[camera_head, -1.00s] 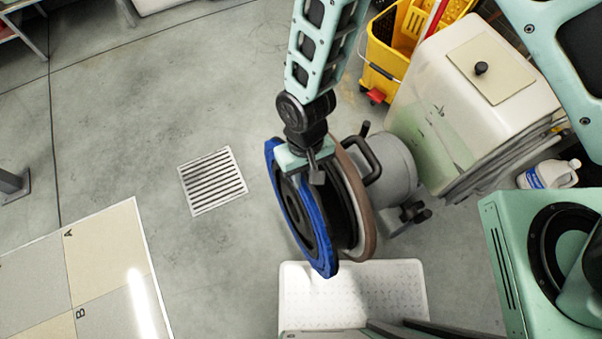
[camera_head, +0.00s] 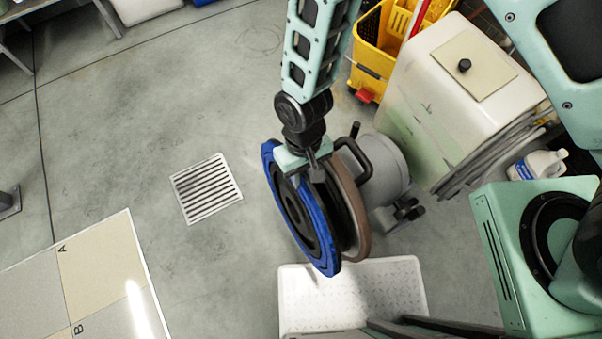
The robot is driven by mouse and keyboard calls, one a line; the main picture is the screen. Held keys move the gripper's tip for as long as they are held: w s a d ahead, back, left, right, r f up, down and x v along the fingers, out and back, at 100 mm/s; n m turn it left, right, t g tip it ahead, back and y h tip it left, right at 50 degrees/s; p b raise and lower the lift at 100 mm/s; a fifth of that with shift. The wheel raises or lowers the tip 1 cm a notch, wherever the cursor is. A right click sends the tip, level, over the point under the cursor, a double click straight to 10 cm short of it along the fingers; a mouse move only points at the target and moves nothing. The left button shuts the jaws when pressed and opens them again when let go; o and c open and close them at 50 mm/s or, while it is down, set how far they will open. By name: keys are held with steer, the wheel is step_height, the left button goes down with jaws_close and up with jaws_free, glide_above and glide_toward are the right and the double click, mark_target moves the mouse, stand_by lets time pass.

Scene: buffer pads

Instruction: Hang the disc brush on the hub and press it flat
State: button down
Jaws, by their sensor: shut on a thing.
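The disc brush (camera_head: 322,231) is a round disc with a blue rim and a dark centre, standing nearly upright and tilted. My gripper (camera_head: 308,163) is shut on its upper edge. Right behind the brush is the floor machine (camera_head: 383,165), grey with a dark handle and a brown-rimmed round head (camera_head: 357,215). The brush is side by side with this head, its dark back toward it. The hub is hidden behind the brush, and I cannot tell whether the two touch.
A white textured tray (camera_head: 303,300) lies on the floor below. A cream tank (camera_head: 455,95), a yellow bucket (camera_head: 372,50) and a white jug (camera_head: 538,165) stand to the right. A floor drain (camera_head: 206,188) and open floor lie left; a lettered board (camera_head: 98,260) lies lower left.

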steer(key=shift+w+d, duration=0.15)
steer(key=shift+d, duration=0.15)
steer(key=shift+w+d, duration=0.15)
steer(key=shift+d, duration=0.1)
stand_by(0.6)
steer(key=shift+w+d+f, duration=0.1)
steer(key=shift+w+d, duration=0.1)
steer(key=shift+d, duration=0.25)
stand_by(0.3)
steer(key=shift+w+d, duration=0.3)
steer(key=shift+d, duration=0.25)
steer(key=shift+w+d+f, duration=0.1)
steer(key=shift+d, duration=0.1)
stand_by(0.3)
steer(key=shift+f, duration=0.25)
stand_by(0.5)
steer(key=c, duration=1.1)
jaws_free()
steer(key=shift+c, duration=0.2)
